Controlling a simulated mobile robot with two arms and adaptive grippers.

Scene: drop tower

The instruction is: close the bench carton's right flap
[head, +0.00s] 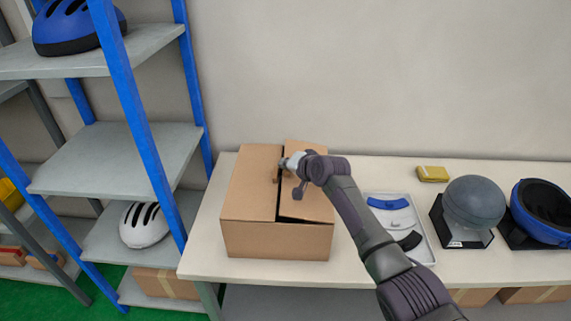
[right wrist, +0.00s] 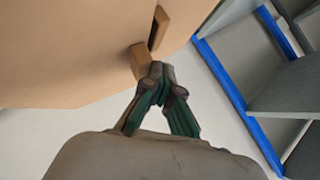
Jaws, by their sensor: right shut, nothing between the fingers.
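The brown bench carton (head: 275,240) stands on the bench. Its left flap (head: 250,185) lies flat over the left half of the top. Its right flap (head: 312,206) lies almost down, slightly tilted, with a dark gap along its inner edge. My right gripper (head: 283,169) is shut and empty over the carton's top, near the middle seam. In the right wrist view its fingertips (right wrist: 158,72) are close to a small brown tab (right wrist: 141,60) on a cardboard surface; I cannot tell whether they touch. My right forearm hides part of the right flap. My left gripper is not in view.
A blue-framed shelf (head: 135,100) with helmets stands close on the left. The bench's front strip is clear.

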